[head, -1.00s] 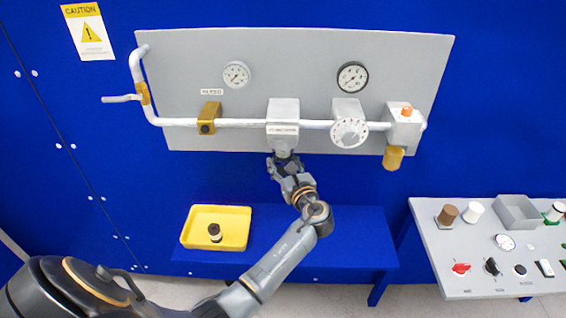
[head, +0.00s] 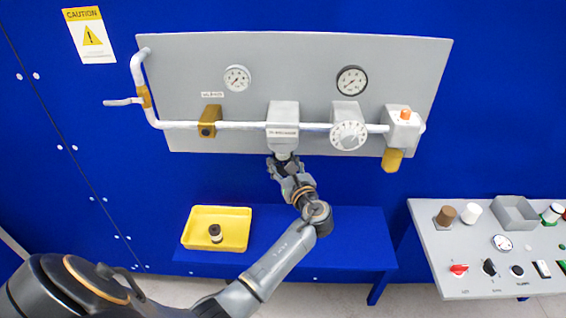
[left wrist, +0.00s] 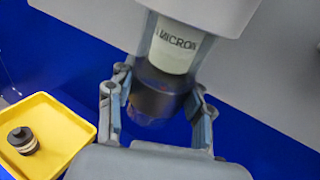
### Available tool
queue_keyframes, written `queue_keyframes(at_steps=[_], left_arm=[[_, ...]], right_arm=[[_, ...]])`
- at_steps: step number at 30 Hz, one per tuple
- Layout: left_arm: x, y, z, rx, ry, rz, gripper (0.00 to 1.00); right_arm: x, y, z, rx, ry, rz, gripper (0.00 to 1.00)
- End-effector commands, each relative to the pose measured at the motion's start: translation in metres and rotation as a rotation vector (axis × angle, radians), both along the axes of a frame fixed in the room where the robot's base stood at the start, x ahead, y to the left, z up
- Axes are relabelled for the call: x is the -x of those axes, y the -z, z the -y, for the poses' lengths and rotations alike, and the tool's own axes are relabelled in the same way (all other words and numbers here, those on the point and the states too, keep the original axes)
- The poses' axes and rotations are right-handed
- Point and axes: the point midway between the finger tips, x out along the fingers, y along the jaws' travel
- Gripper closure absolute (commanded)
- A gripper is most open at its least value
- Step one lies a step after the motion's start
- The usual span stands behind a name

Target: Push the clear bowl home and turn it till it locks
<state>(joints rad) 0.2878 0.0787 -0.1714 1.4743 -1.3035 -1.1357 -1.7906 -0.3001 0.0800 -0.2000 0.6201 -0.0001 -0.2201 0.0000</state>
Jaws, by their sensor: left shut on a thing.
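The clear bowl (left wrist: 153,104) shows in the left wrist view as a dark, see-through cup directly under the grey filter housing (left wrist: 218,14). A pale element marked "MICRON" (left wrist: 178,48) shows at the housing's underside, above the bowl. My left gripper (left wrist: 160,108) is shut on the bowl, one finger on each side. In the head view the left gripper (head: 284,168) is right below the housing (head: 283,120), and the bowl is mostly hidden by the fingers. I cannot tell whether the bowl is fully seated. My right gripper is not in view.
A yellow tray (head: 236,211) with a small dark cylindrical part (head: 215,233) stands on the blue bench (head: 340,240). A white pipe, two gauges and a dial (head: 348,134) are on the grey panel (head: 300,60). A control desk (head: 450,260) stands at right.

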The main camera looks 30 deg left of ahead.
Motion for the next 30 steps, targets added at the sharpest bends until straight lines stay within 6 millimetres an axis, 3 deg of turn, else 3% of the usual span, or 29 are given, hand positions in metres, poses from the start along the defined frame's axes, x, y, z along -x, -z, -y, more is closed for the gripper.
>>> queue_keyframes(at_steps=[30], left_arm=[[-0.0007, -0.0046, -0.0004, -0.005, 0.000, 0.006, 0.87]], right_arm=[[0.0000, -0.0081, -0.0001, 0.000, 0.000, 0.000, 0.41]])
